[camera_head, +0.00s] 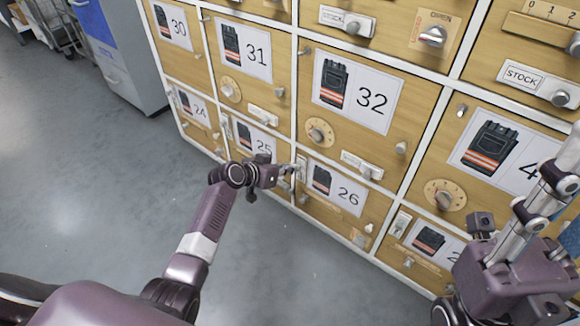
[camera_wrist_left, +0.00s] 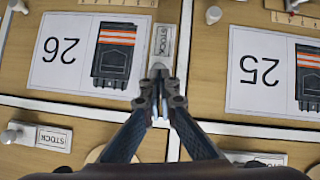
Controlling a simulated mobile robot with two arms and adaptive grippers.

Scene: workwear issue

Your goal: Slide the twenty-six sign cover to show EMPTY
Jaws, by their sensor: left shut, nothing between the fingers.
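The door marked 26 (camera_head: 350,222) is in the lower row, with a black vest with orange stripes on its card (camera_head: 336,190). Its upright sign (camera_head: 301,163), a narrow plate, sits at the door's left edge. In the left wrist view, which is upside down, the sign (camera_wrist_left: 162,42) reads STOCK. My left gripper (camera_head: 288,170) is at this sign. In the wrist view its shut fingertips (camera_wrist_left: 160,74) overlap the lower end of the plate, with nothing held; whether they touch it, I cannot tell. Part of my right arm shows at right, but its gripper cannot be made out.
Door 25 (camera_wrist_left: 268,110) adjoins door 26 across a white divider (camera_wrist_left: 185,60). Door 32 (camera_head: 385,140) above has a dial (camera_head: 320,132) and a STOCK sign (camera_head: 362,165). Knobs stick out of the doors. The grey floor (camera_head: 90,200) is clear at left.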

